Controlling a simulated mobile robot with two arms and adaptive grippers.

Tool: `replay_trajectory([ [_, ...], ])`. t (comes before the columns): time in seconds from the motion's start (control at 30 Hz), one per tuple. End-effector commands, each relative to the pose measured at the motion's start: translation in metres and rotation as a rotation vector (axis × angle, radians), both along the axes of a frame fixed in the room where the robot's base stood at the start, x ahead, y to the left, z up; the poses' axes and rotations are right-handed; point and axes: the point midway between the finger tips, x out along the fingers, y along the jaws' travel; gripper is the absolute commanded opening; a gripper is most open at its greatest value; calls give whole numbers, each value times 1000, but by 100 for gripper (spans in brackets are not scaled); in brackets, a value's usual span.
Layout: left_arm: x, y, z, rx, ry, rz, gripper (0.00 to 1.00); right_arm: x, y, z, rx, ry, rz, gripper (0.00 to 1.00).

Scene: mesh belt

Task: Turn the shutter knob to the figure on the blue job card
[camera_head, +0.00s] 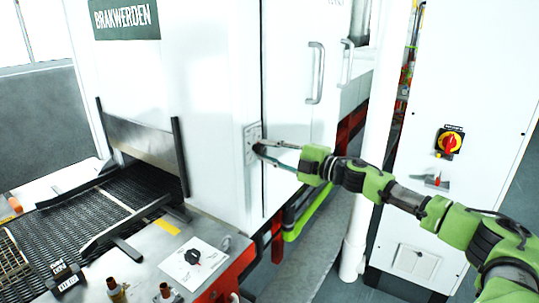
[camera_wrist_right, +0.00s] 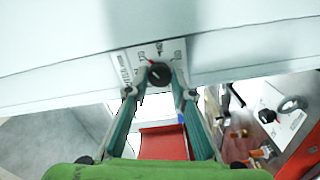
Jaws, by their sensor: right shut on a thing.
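A black round knob (camera_wrist_right: 158,73) sits on a white plate with printed marks on the machine's wall. The plate also shows at the machine's corner in the head view (camera_head: 251,133), where the knob is mostly hidden. My right gripper (camera_head: 262,148) reaches it from the right, its two fingers closed on either side of the knob, as the right wrist view also shows (camera_wrist_right: 157,82). The print is too small to read. I cannot make out a blue job card. My left gripper is not in view.
A second black knob on a white plate (camera_head: 210,268) is on the bench in front, near brown-topped fittings (camera_head: 116,290). A mesh belt (camera_head: 75,228) runs at left. A white pole (camera_head: 359,225) and a cabinet with a red and yellow switch (camera_head: 450,141) stand at right.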

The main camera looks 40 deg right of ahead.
Motion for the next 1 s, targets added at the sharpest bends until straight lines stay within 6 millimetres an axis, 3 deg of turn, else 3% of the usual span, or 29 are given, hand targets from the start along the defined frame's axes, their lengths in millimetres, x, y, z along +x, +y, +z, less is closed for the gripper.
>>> replay_trajectory([
  [0.77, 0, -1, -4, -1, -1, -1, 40, 0, 1, 0, -100, -41, 2, 2],
  [0.8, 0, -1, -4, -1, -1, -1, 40, 0, 1, -1, -100, -41, 2, 28],
  [0.83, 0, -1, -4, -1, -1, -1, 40, 0, 1, -1, -100, -41, 2, 36],
  [0.87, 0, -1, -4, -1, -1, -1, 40, 0, 1, 0, -99, -40, 2, 40],
  [1.0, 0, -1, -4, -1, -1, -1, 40, 0, 1, 0, -99, -40, 1, 40],
])
